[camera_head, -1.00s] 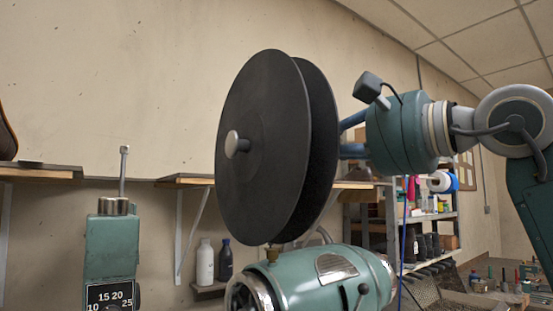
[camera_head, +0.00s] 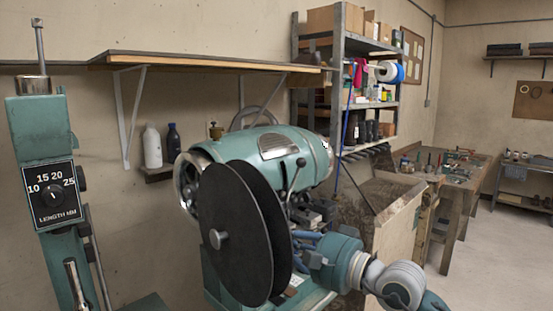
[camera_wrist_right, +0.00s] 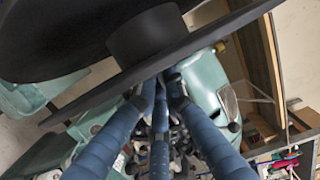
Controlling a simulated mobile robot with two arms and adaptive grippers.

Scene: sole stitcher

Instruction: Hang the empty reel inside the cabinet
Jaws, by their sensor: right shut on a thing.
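The empty reel (camera_head: 236,236) is black, with two wide discs and a pale hub knob. It stands nearly on edge in front of the green stitcher machine (camera_head: 280,150) and hides part of it. My right gripper (camera_head: 298,250) comes in from the lower right, behind the reel, and holds it. In the right wrist view, the blue fingers (camera_wrist_right: 160,90) meet the reel's edge, and the reel's hub (camera_wrist_right: 147,36) shows between its discs. I cannot make out an open cabinet. My left gripper is out of view.
A green post with a length dial (camera_head: 55,195) stands at the left. A wooden wall shelf (camera_head: 200,64) runs behind the machine, with a white bottle (camera_head: 152,146) below it. A loaded metal rack (camera_head: 345,90) and a workbench (camera_head: 450,180) are farther right. Open floor (camera_head: 500,250) lies at the right.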

